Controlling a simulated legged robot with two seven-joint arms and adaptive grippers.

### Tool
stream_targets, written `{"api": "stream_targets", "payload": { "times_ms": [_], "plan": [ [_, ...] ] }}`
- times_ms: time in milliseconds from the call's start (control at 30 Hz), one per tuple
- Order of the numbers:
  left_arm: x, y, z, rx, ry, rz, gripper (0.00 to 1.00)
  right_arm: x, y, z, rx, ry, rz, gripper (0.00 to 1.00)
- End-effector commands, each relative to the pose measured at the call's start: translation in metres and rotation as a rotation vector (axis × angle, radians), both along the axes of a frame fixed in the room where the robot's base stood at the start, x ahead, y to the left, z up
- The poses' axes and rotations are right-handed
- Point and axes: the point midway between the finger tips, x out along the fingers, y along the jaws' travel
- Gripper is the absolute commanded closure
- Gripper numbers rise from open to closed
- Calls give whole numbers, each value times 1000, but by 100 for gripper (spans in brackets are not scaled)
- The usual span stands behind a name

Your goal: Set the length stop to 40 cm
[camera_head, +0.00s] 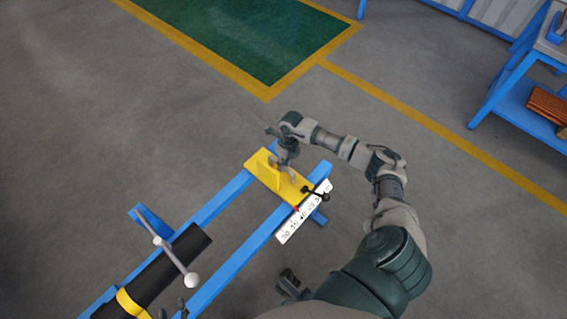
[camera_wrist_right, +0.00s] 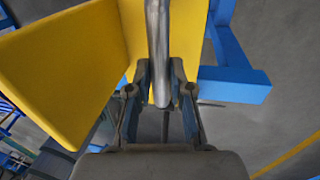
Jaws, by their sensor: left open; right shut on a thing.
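The length stop is a yellow angled plate (camera_head: 268,178) across two blue rails; it fills the upper left of the right wrist view (camera_wrist_right: 60,70). A white scale (camera_head: 290,229) with black numbers lies along the near rail. A small red pointer (camera_head: 296,208) sits at its edge, around the 40 area; the exact reading is too small to tell. A black clamp lever (camera_head: 318,194) is at the plate's right end. My right gripper (camera_head: 287,167) is shut on the stop's grey handle (camera_wrist_right: 158,45), which stands between its fingers.
A black tube (camera_head: 170,262) with a yellow band lies between the blue rails (camera_head: 225,195) at lower left. A lever with a white ball (camera_head: 192,280) crosses above it. A blue bench (camera_head: 520,85) stands at the far right. The floor around is clear.

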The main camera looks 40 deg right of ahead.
Motion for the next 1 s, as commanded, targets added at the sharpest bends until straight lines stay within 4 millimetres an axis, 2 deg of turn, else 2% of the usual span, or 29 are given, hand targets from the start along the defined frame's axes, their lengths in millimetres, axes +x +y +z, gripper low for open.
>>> {"api": "stream_targets", "payload": {
  "times_ms": [33, 67, 133, 367, 733, 867, 1000],
  "plan": [
    [0, -1, 1, 1, 0, 0, 51, 3, -1, 4, 5, -9, -1, 100],
    [0, -2, 1, 7, 0, 0, 51, 3, -2, 4, 6, -10, -1, 72],
    [0, -8, 2, 8, 1, -1, 51, 2, -5, 2, 10, -9, -1, 55],
    [0, -9, 2, 5, 2, -1, 51, 2, -9, -1, 14, -6, -1, 55],
    [0, -9, 1, 2, 4, 0, 51, 2, -3, 2, 3, -6, 0, 55],
    [0, -4, 2, 9, 0, -1, 51, 2, -4, 3, 6, -7, 0, 55],
    [-1, -6, 2, 10, 0, -1, 51, 2, -10, 15, 9, -7, -2, 55]
  ]
}}
